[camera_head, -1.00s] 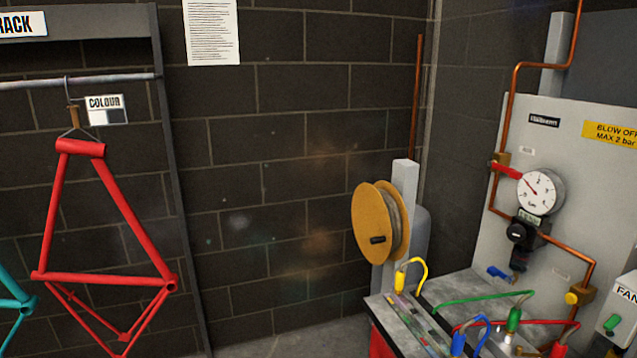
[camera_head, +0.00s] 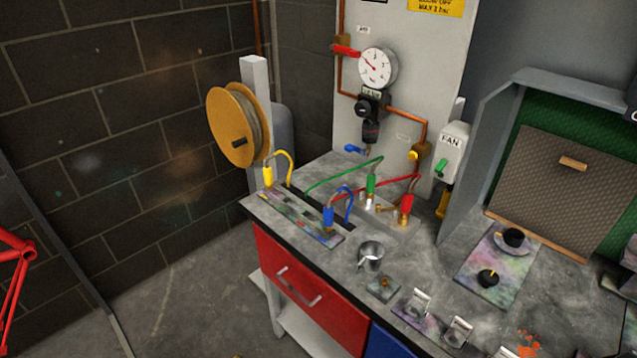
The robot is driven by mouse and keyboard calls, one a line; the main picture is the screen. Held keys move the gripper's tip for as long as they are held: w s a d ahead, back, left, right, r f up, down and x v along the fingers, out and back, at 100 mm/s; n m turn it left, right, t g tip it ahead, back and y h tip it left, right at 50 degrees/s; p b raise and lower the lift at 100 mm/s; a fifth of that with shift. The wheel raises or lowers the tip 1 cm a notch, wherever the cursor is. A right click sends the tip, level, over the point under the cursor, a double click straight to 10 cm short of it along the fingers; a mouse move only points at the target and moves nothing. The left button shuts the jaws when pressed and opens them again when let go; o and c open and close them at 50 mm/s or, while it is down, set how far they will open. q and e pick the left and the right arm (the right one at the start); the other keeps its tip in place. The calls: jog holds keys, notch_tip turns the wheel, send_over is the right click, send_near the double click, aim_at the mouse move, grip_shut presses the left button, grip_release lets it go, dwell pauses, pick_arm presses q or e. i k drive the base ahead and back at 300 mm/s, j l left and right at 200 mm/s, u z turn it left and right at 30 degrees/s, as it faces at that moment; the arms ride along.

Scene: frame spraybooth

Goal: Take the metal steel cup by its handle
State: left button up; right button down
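A metal steel cup (camera_head: 371,255) stands upright on the grey workbench, near its front edge. Its handle (camera_head: 362,265) appears to be on the cup's lower left side, toward the front edge. The cup looks open at the top; its contents cannot be made out. Neither of my grippers is in the head view.
A multicoloured mat (camera_head: 497,265) lies farther right. Bench around the cup is partly clear.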

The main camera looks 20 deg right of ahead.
aim_at(372, 252)
jog(key=z, duration=1.1)
